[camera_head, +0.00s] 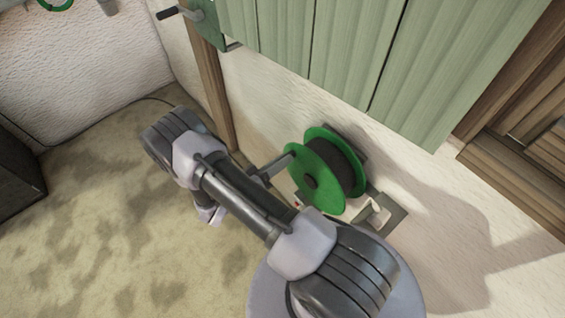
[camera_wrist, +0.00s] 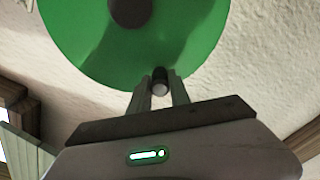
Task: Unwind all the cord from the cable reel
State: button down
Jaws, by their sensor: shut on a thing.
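The cable reel (camera_head: 318,178) has green side discs and dark cord (camera_head: 345,164) wound between them. It is mounted on the white wall. In the wrist view the green disc (camera_wrist: 85,40) fills the upper part, with its dark hub (camera_wrist: 130,12) at the top. A crank handle with a dark grip (camera_wrist: 160,82) stands out near the disc's lower edge. My gripper (camera_wrist: 158,92) is shut on this handle, its two fingers on either side of it. In the head view my gripper (camera_head: 266,174) is at the reel's left side, partly hidden by my arm.
Pale green slatted panels (camera_head: 330,45) hang above the reel. A wooden post (camera_head: 212,80) stands to its left and a grey bracket (camera_head: 378,214) sits at its lower right. Another green crank device (camera_head: 205,20) is higher up. The mottled floor (camera_head: 90,230) at left is open.

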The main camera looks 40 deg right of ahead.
jog(key=shift+s+r, duration=0.1)
jog(key=shift+s, duration=0.05)
dwell(0.4)
jog(key=c, duration=1.2)
grip_release()
jog(key=s+a+p, duration=0.1)
jog(key=a, duration=1.6)
jog(key=shift+s+a, duration=0.2)
